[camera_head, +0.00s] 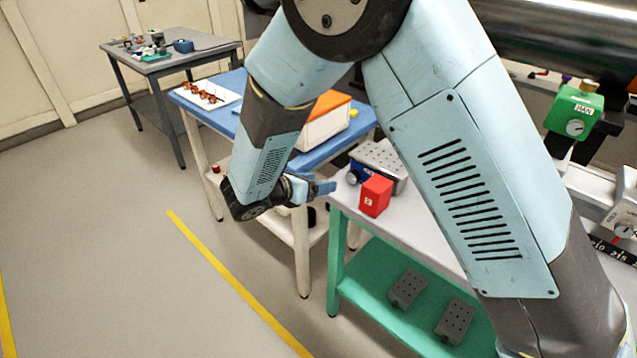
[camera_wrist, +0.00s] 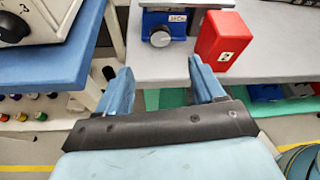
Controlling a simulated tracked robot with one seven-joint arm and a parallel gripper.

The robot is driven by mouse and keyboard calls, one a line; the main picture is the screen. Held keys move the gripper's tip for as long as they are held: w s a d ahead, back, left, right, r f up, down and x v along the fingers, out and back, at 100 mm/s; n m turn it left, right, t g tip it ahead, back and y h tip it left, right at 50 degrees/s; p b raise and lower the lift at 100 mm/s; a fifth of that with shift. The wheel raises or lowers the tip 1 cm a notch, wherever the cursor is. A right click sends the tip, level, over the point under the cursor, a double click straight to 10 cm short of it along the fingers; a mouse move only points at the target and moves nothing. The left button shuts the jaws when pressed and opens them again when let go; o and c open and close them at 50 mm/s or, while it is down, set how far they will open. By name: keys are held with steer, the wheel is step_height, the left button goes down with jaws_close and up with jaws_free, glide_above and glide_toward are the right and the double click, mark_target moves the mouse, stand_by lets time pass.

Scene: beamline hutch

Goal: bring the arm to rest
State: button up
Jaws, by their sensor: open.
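My arm reaches across the head view and bends down, with my gripper (camera_head: 325,188) at the near left end of the grey-topped green bench (camera_head: 345,200). In the wrist view my gripper (camera_wrist: 158,85) has its two blue fingers apart, with nothing between them. A red block (camera_head: 376,196) stands on the bench just right of the gripper; it also shows in the wrist view (camera_wrist: 222,40), beyond the right finger and apart from it. My forearm hides part of the blue table.
A blue stage with a perforated plate (camera_head: 380,158) stands behind the red block. A blue table (camera_head: 210,107) holds a white box with an orange top (camera_head: 325,118) and a white tray (camera_head: 222,98). A green gauge (camera_head: 574,110) is at right. Open floor (camera_head: 120,250) lies left.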

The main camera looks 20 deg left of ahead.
steer(key=w+d+r+m+g, duration=0.1)
steer(key=d+r+m+g, duration=0.2)
steer(key=d+r+m, duration=0.5)
steer(key=w+d+r+m+g, duration=0.1)
steer(key=d+r+m+g, duration=0.15)
steer(key=d, duration=0.85)
steer(key=w+d+r+m+g, duration=0.1)
steer(key=d+r+m+g, duration=0.2)
steer(key=d+r+m, duration=0.5)
steer(key=s+d+r+m+t+y, duration=0.1)
steer(key=s+d+r+m+y, duration=0.2)
steer(key=s+d+m, duration=0.4)
steer(key=s+d+r+m+t+y, duration=0.1)
steer(key=s+d+r+m+y, duration=0.2)
steer(key=s+d, duration=0.7)
step_height(320, 180, up, 2)
steer(key=d+m, duration=0.1)
steer(key=m, duration=0.3)
steer(key=shift+s+d, duration=0.2)
steer(key=shift+d, duration=0.2)
